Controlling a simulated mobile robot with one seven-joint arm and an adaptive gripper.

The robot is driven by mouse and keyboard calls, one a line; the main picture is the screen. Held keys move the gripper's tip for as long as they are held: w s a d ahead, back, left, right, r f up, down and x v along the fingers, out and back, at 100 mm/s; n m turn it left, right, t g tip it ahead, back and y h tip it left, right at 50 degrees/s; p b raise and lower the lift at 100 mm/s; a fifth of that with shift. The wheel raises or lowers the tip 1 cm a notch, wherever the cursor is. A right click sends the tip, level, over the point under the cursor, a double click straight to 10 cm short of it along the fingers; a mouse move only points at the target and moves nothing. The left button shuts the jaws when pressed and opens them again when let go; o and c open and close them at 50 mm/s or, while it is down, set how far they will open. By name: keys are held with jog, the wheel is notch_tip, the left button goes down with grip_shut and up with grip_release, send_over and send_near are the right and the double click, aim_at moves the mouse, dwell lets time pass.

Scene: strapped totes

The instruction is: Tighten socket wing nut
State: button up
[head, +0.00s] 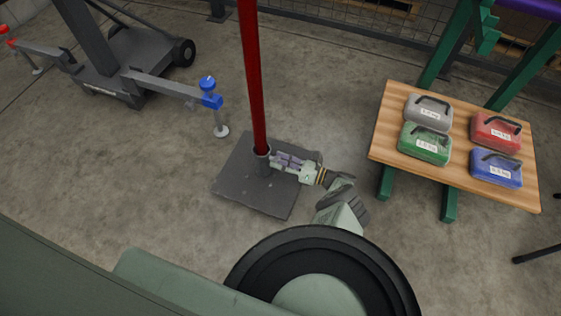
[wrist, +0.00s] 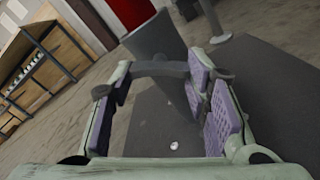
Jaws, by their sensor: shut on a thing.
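A red pole (head: 253,75) stands upright in a short grey socket (head: 263,163) on a dark square base plate (head: 235,188). The socket also shows in the wrist view (wrist: 157,38), with the pole's red (wrist: 132,10) at the top. My gripper (head: 274,160) reaches in from the right at the socket's side, low over the plate. In the wrist view, its purple-padded fingers (wrist: 160,72) stand wide apart, with a dark grey bar-like piece between their tips in front of the socket. This appears to be the wing nut (wrist: 160,69), held across its wings. In the head view the fingers hide it.
A wooden table (head: 455,177) with grey, green, red and blue cases stands at right. A dark wheeled frame (head: 135,65) with a blue knob (head: 208,84) is at upper left. Open concrete floor lies around the plate. A wire fence runs along the back.

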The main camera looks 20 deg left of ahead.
jog(key=shift+s+r+m, duration=0.1)
jog(key=shift+r+m, duration=0.05)
jog(key=shift+m, duration=4.75)
jog(key=o, duration=1.2)
jog(key=shift+c, duration=0.2)
